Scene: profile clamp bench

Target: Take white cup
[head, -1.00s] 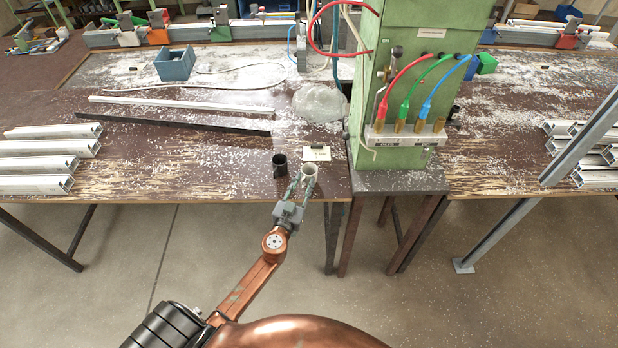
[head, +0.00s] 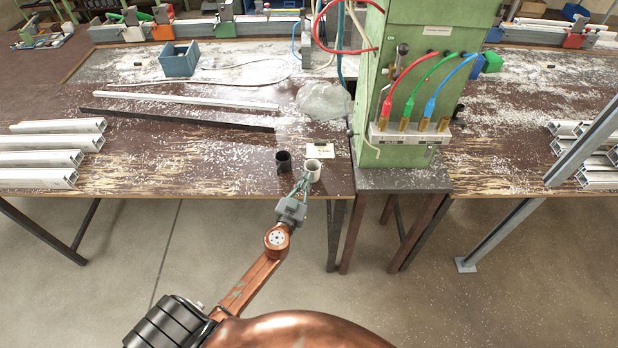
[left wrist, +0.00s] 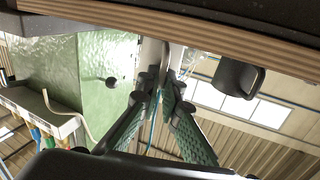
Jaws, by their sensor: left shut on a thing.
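The white cup (head: 313,173) stands near the front edge of the bench, beside a black cup (head: 283,163) on its left. My left gripper (head: 304,181) reaches it from the front and is shut on it. In the left wrist view the two green-padded fingers (left wrist: 161,88) come close together at a pale upright piece (left wrist: 151,58), which looks like part of the white cup; most of the cup is hidden there. The black cup (left wrist: 238,77) with its handle shows to the right, apart from the fingers. I cannot tell whether the white cup is clear of the bench. My right gripper is not in view.
A small pale card (head: 320,150) lies behind the white cup. A green machine cabinet (head: 405,90) with coloured hoses stands close on the right. Stacked white profiles (head: 40,158) lie at the left.

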